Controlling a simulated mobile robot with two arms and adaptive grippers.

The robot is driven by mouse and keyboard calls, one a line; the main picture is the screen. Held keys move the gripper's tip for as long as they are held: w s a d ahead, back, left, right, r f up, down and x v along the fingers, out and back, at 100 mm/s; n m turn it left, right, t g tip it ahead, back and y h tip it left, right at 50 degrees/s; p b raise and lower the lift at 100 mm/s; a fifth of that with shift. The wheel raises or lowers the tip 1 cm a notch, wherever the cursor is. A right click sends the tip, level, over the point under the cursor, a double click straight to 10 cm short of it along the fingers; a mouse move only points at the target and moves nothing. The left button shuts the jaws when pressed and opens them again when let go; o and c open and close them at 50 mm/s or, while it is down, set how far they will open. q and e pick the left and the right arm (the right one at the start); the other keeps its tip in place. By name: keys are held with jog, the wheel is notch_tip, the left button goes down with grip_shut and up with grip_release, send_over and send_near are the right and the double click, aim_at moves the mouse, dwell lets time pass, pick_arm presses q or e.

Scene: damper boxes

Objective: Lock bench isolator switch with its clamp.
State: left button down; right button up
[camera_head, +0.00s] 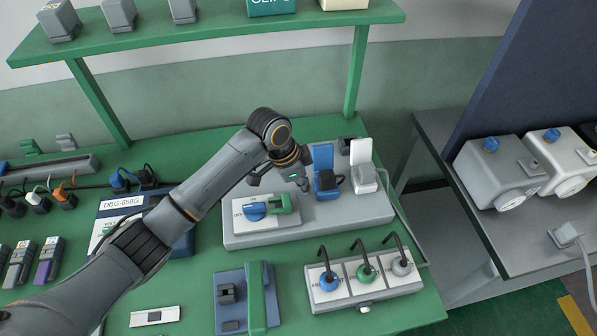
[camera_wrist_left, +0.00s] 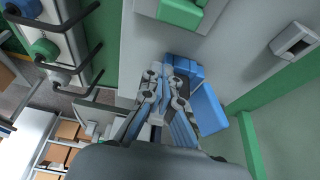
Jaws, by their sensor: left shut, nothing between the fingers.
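A blue rotary switch knob (camera_head: 255,211) sits on a white plate marked OFF at the left of the grey bench panel (camera_head: 345,217). A green clamp-like piece (camera_head: 284,203) is at the knob's right; it also shows at the top of the left wrist view (camera_wrist_left: 183,12). I cannot tell whether it grips the knob. My left gripper (camera_head: 303,183) is shut and empty, right of the green piece, just left of a blue open-lidded socket (camera_head: 324,183). In the left wrist view the fingertips (camera_wrist_left: 166,75) overlap that blue socket (camera_wrist_left: 207,100); contact is unclear.
A white open-lidded socket (camera_head: 363,172) stands right of the blue one. In front are a three-lever box (camera_head: 365,283) and a blue-green fixture (camera_head: 245,300). A DBG-659G box (camera_head: 122,207) lies behind my left arm. A green shelf (camera_head: 200,30) spans above.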

pick_arm(q)
jog(key=x, duration=0.3)
jog(key=shift+d+f+p, duration=0.1)
jog(key=shift+f+p, duration=0.2)
jog(key=shift+f, duration=0.05)
jog(key=a+p, duration=0.1)
jog(key=a, duration=0.1)
jog(key=shift+s+a+r+p, duration=0.1)
jog(key=shift+a+r+p, duration=0.1)
jog(key=shift+a+p, duration=0.2)
jog(key=shift+s+a, duration=0.2)
jog(key=shift+a, duration=0.55)
jog(key=shift+f, duration=0.1)
pick_arm(e)
jog(key=r, duration=0.1)
jog(key=w+r, duration=0.1)
jog(key=r, duration=0.1)
jog(key=shift+w+d+r, duration=0.1)
jog(key=shift+w+d, duration=0.05)
jog(key=shift+w, duration=0.05)
